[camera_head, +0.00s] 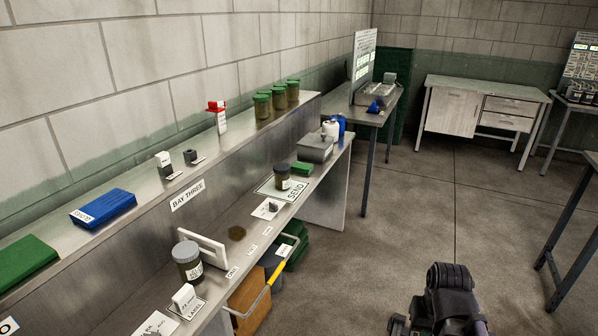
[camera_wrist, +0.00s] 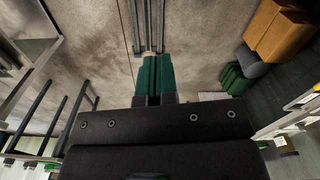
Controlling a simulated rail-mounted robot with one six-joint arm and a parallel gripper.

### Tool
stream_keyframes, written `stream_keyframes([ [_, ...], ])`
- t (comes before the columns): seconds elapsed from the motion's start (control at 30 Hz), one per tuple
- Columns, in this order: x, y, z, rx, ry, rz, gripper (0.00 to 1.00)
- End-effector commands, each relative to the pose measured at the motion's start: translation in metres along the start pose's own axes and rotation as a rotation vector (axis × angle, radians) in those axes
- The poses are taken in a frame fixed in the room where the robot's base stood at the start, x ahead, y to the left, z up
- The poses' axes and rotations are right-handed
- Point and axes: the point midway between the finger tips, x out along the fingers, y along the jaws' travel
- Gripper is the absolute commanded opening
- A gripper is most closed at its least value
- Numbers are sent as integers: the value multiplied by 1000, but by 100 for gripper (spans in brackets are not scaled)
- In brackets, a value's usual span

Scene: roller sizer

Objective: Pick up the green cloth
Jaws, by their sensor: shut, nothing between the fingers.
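A small flat green piece (camera_head: 303,168), which looks like the folded green cloth, lies on the lower bench top beside the SEND mat (camera_head: 283,187), behind a dark jar (camera_head: 282,176). I cannot tell its fabric for certain at this size. My gripper (camera_wrist: 154,62) shows in the wrist view with its green fingers shut and empty, over bare floor. It is well away from the bench items. In the head view only a dark part of my arm shows at the lower right, over the floor. The cloth cannot be made out in the wrist view.
A raised shelf (camera_head: 170,205) carries a blue case (camera_head: 103,207), a green case (camera_head: 24,260) and green-lidded jars (camera_head: 278,98). A grey box (camera_head: 315,148) stands behind the cloth. Bins (camera_head: 250,298) and a yellow rail (camera_head: 262,297) are below the bench front.

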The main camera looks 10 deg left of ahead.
Motion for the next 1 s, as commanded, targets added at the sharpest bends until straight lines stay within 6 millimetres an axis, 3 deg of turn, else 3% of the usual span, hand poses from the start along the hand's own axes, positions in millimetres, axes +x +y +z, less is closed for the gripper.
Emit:
stream_keyframes([
  [0.37, 0, 0, 0, 0, 0, 0, 0],
  [1.0, 0, 0, 0, 0, 0, 0, 60],
])
